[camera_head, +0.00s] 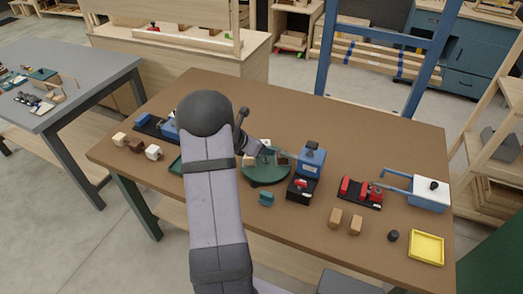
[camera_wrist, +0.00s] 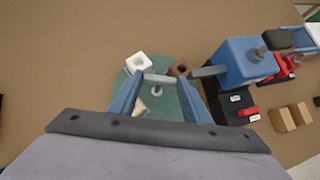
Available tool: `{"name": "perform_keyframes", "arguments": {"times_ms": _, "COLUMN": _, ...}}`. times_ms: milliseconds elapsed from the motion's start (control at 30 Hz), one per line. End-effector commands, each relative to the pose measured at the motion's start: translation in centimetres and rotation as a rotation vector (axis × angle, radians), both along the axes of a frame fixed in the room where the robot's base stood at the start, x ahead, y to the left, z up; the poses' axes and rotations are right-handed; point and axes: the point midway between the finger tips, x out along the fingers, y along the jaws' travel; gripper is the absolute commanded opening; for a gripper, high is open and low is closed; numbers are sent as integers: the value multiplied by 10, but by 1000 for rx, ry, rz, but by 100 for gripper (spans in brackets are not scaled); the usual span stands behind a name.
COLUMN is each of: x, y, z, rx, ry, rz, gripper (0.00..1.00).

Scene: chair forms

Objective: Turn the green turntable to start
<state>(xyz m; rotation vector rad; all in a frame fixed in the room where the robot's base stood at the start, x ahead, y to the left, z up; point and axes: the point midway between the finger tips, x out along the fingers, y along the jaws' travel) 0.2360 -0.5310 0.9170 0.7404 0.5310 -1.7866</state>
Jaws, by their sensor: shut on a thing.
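The green turntable (camera_head: 268,177) is a round disc near the middle of the brown table; it also shows in the wrist view (camera_wrist: 172,110). A white block with a dark hole (camera_wrist: 138,61), a brown block (camera_wrist: 179,68) and a pale piece (camera_wrist: 140,107) are on it. My gripper (camera_wrist: 160,79) is over the disc, its blue fingers on either side of a light grey bar-shaped handle (camera_wrist: 158,78) and shut on it. A grey knob shows just below the bar. In the head view my arm hides the turntable's left part, and the grip is too small to make out.
A blue machine on a black base (camera_head: 311,160) stands close at the turntable's right. Red clamps (camera_head: 361,189), a blue-and-white box (camera_head: 429,192) and a yellow tray (camera_head: 427,247) are farther right. Small blocks (camera_head: 136,145) lie left. The table's back middle is clear.

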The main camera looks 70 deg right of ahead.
Motion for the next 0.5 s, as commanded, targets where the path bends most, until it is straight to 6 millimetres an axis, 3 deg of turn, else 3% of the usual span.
{"name": "perform_keyframes", "arguments": {"times_ms": 500, "x": -5, "y": -2, "z": 1, "rx": -11, "ry": -2, "rz": 258, "gripper": 3}}
